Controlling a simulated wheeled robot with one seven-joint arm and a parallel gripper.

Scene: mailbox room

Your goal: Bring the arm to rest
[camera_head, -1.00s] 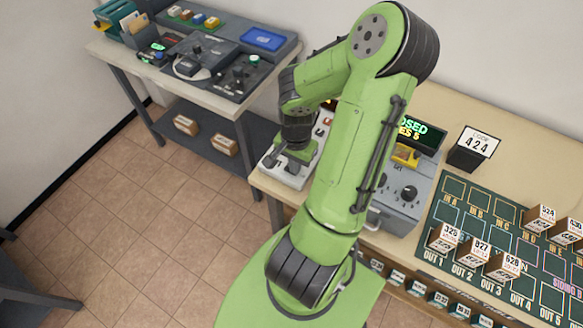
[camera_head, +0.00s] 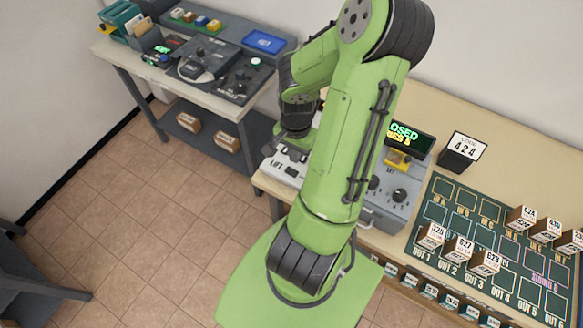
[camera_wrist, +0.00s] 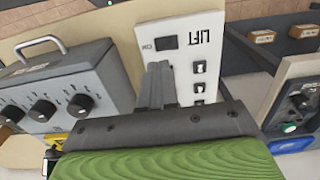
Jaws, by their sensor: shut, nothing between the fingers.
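My green arm rises through the middle of the head view and bends over to the left. My gripper (camera_wrist: 160,85) shows in the wrist view with its two dark fingers together and nothing between them. In that view the fingers overlap the white LIFT panel (camera_wrist: 185,32), which has a dark button and several small switches. I cannot tell whether they touch it. In the head view the gripper is mostly hidden behind the wrist, above the LIFT panel (camera_head: 278,169) on the near left end of the table.
A grey box with knobs (camera_head: 398,205) stands right of the LIFT panel. Numbered boxes stand on the green board (camera_head: 436,212). A side table (camera_head: 108,52) with controls is at upper left.

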